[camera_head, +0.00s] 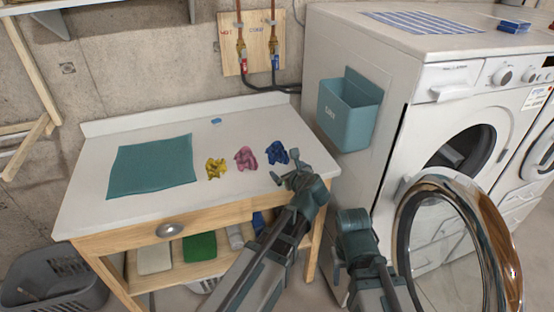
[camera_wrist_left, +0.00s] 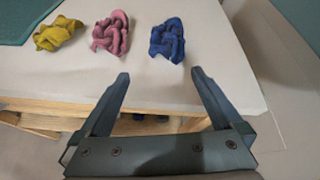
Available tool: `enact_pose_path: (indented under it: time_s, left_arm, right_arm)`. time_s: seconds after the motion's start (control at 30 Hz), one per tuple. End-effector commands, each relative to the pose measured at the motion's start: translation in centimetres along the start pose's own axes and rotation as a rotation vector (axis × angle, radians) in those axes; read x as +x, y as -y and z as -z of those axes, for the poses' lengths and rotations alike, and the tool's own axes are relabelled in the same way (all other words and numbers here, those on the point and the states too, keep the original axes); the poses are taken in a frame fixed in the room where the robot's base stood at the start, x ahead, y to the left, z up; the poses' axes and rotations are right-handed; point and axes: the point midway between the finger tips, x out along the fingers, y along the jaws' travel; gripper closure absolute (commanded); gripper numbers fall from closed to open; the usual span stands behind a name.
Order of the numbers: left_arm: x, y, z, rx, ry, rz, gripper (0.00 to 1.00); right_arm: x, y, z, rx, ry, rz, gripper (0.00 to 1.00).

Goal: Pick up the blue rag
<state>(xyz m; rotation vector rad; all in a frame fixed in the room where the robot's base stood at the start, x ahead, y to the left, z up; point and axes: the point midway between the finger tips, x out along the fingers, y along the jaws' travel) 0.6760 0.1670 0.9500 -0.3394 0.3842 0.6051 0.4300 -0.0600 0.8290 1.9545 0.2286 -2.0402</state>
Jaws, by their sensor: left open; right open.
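The crumpled blue rag (camera_head: 277,154) lies near the right end of the white tabletop (camera_head: 110,213). In the left wrist view the blue rag (camera_wrist_left: 167,40) is ahead of the fingertips, roughly in line with the gap between them. My left gripper (camera_head: 290,177) is open and empty at the table's front right edge, just short of the rag and not touching it. Its two spread fingers (camera_wrist_left: 159,74) show in the left wrist view. My right gripper (camera_head: 355,220) is to the right of the table, in front of the washer, away from the rag.
A pink rag (camera_head: 245,158) and a yellow rag (camera_head: 216,168) lie left of the blue one, by a teal mat (camera_head: 152,166). A teal bin (camera_head: 348,110) hangs on the washer's side (camera_head: 368,60). The washer's open round door (camera_head: 485,215) stands at the right.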

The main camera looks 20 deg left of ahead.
Motion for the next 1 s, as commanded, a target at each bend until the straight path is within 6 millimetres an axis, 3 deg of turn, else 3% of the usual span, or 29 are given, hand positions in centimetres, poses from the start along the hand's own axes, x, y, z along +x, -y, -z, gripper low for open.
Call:
enact_pose_path:
  time_s: [0.13, 0.37, 0.7, 1.0]
  left_arm:
    - [0.7, 0.7, -0.8, 0.143, 0.052, 0.028, 0.0]
    - [1.2, 0.9, -1.1, 0.179, 0.065, 0.033, 0.0]
    - [7.3, 1.2, -1.3, 0.176, 0.063, 0.03, 0.0]
    - [9.3, 1.2, -1.6, 0.175, 0.062, 0.032, 0.0]
  right_arm:
    - [0.5, 0.1, 0.0, 0.0, 0.0, 0.0, 0.5]
    - [0.7, 0.1, 0.0, 0.0, 0.0, 0.0, 0.5]
    - [3.2, 0.3, 0.2, 0.0, 0.0, 0.0, 0.5]
    - [3.8, 0.4, 0.2, 0.0, 0.0, 0.0, 0.5]
